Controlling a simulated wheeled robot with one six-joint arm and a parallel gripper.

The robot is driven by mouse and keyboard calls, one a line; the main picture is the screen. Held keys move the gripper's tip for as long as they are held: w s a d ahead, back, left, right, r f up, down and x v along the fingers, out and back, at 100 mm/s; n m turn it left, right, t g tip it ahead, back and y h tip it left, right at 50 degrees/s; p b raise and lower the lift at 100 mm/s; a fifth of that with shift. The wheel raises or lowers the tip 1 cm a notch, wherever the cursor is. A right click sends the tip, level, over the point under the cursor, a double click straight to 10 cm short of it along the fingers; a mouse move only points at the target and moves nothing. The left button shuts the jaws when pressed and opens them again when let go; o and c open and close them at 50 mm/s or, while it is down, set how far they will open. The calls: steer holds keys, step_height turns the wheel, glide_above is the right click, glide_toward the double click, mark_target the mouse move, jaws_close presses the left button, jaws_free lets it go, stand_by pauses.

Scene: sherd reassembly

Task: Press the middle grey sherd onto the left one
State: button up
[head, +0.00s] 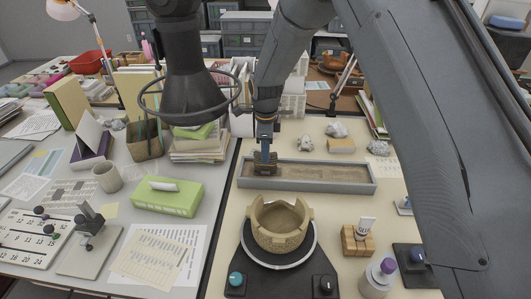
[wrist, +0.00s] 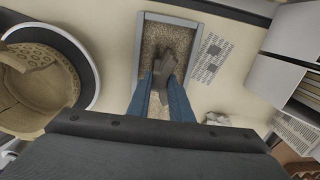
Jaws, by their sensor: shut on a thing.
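My gripper (head: 265,156) is over the left part of a grey sand tray (head: 310,186), its blue fingers pointing down. It is shut on a grey-brown sherd (head: 265,169) low at the sand. In the wrist view the blue fingers (wrist: 168,88) close on the grey-brown sherd (wrist: 162,76). More grey-brown sherd surface (wrist: 174,50) shows just beyond the fingertips, towards the tray's end. I cannot tell where one piece ends and another starts, or whether they touch. No separate sherd shows on the bare sand to the right.
A tan bowl with a broken rim (head: 280,228) stands on a round turntable in front of the tray. A wooden block with a tube (head: 357,240) and a purple-capped jar (head: 378,277) are at right. Pale lumps (head: 336,130) lie behind the tray. A green tissue box (head: 168,196) is left.

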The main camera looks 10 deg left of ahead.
steer(key=o, duration=1)
steer(key=shift+c, duration=0.2)
steer(key=shift+s+r+b, duration=0.15)
steer(key=shift+r+b, duration=0.4)
steer(key=shift+r, duration=1.4)
steer(key=shift+s+r+b, duration=0.1)
steer(key=shift+r+b, duration=0.45)
steer(key=shift+r, duration=1.35)
